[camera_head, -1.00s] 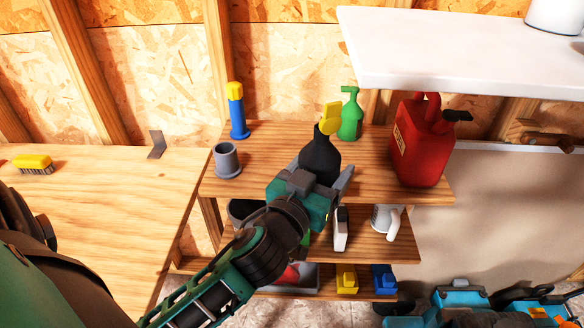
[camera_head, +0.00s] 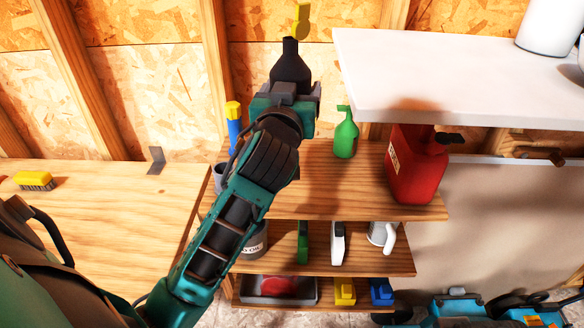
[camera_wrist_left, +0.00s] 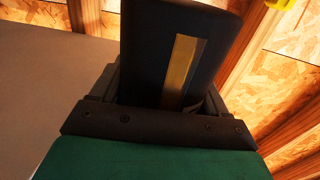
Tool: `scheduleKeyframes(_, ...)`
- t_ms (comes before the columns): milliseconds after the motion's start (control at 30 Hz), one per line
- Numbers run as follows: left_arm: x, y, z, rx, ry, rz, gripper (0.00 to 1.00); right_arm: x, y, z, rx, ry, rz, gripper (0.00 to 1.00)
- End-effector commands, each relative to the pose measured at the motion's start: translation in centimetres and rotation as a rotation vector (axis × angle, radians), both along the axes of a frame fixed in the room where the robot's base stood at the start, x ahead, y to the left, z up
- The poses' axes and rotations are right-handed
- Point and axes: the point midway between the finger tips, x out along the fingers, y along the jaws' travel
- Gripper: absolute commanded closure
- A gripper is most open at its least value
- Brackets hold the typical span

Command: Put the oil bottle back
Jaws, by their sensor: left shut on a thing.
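The black oil bottle (camera_head: 290,68) is in my left gripper (camera_head: 287,95), raised above the wooden shelf unit's top board (camera_head: 320,190). It looks about upright, its neck upward. A yellow piece (camera_head: 301,20) shows just above the neck; whether it touches the bottle I cannot tell. In the left wrist view the bottle (camera_wrist_left: 145,50) is a dark body with a yellow stripe between the fingers of my gripper (camera_wrist_left: 160,95). My left gripper is shut on it. My right gripper is not in view.
On the top board stand a green bottle (camera_head: 346,135), a red fuel can (camera_head: 415,165) and a blue bottle (camera_head: 234,130) with a yellow top. A white tabletop (camera_head: 460,75) overhangs at right. A yellow brush (camera_head: 34,180) lies on the left bench. Lower boards hold several items.

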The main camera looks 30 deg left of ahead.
Motion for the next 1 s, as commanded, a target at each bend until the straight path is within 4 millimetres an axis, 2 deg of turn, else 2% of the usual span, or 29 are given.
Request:
scheduleKeyframes(33, 0.0, 0.0, -1.8, 0.003, 0.006, -0.002, 0.7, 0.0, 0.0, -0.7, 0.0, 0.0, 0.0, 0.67)
scheduleKeyframes(200, 0.0, 0.0, -6.1, 0.003, 0.005, -0.001, 0.7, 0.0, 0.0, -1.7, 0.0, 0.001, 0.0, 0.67)
scheduleKeyframes(400, 0.0, 0.0, -9.7, 0.003, 0.001, -0.002, 0.7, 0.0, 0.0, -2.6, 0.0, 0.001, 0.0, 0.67)
scheduleKeyframes(633, 0.0, 0.0, -11.3, 0.001, -0.002, -0.001, 0.7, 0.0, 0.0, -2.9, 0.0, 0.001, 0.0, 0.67)
scheduleKeyframes(900, 0.0, -0.1, -14.8, 0.002, -0.001, -0.002, 0.7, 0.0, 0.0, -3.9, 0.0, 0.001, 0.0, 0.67)
scheduleKeyframes(1000, 0.0, -0.1, -15.0, 0.002, -0.004, -0.002, 0.7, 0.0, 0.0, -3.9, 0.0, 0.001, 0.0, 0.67)
